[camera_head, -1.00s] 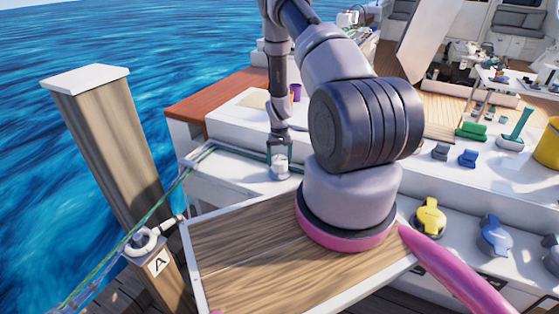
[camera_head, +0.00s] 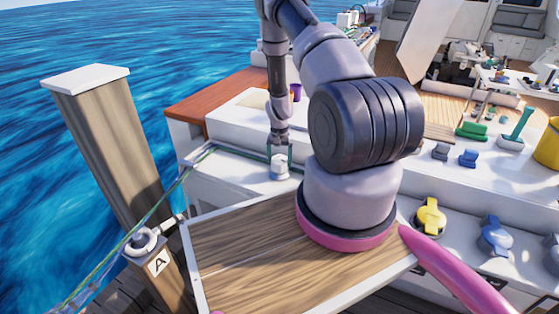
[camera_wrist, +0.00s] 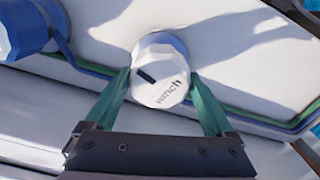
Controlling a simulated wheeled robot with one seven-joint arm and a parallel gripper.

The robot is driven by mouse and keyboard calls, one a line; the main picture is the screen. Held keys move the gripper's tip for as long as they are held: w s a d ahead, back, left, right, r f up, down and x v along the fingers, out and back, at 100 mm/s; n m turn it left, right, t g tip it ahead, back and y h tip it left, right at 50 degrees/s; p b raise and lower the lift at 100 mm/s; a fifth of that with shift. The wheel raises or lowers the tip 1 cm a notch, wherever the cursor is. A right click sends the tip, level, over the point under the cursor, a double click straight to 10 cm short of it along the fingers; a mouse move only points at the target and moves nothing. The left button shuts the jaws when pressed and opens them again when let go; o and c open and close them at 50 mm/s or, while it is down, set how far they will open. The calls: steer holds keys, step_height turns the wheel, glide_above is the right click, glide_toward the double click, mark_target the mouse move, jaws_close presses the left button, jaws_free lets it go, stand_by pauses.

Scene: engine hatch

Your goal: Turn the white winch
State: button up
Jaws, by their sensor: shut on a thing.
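The white winch (camera_head: 280,168) is a small upright knob on the white boat deck, near the rope. In the wrist view the winch (camera_wrist: 161,62) has a round white top with the word "winch" and a short dark mark left of it. My gripper (camera_head: 280,153) reaches down to it from above. In the wrist view the two green fingers of my gripper (camera_wrist: 160,82) are shut on the winch, one on each side. The far side of the winch is hidden in the head view.
A green and blue rope (camera_head: 232,149) runs along the deck beside the winch. A yellow winch-like fitting (camera_head: 430,215) and a blue one (camera_head: 494,236) sit to the right. A wooden post (camera_head: 110,150) stands left.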

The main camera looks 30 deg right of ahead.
steer(key=o, duration=1.1)
steer(key=shift+r, duration=0.1)
step_height(320, 180, up, 11)
steer(key=shift+f, duration=0.15)
step_height(320, 180, up, 16)
steer(key=t, duration=0.2)
glide_above(280, 159)
steer(key=w+a, duration=0.1)
steer(key=a, duration=0.3)
steer(key=s+a+r+n+t+y, duration=0.1)
steer(key=s+a+r, duration=0.2)
steer(key=r, duration=0.5)
steer(key=s+a+r+t, duration=0.1)
steer(key=s+a+r, duration=0.1)
steer(key=r, duration=0.6)
steer(key=s+a+r+t, duration=0.1)
steer(key=s+a+r, duration=0.1)
steer(key=s+r, duration=0.3)
steer(key=s+a+r+n+t, duration=0.1)
steer(key=s+r, duration=0.4)
steer(key=s, duration=0.5)
steer(key=s+a+r+n+t+y, duration=0.1)
steer(key=s+a+r, duration=0.2)
steer(key=s+r, duration=0.2)
steer(key=shift+s+a+r, duration=0.15)
steer(key=shift+s, duration=0.55)
steer(key=shift+s+a+r, duration=0.1)
steer(key=shift+s+a, duration=0.05)
steer(key=shift+s, duration=0.55)
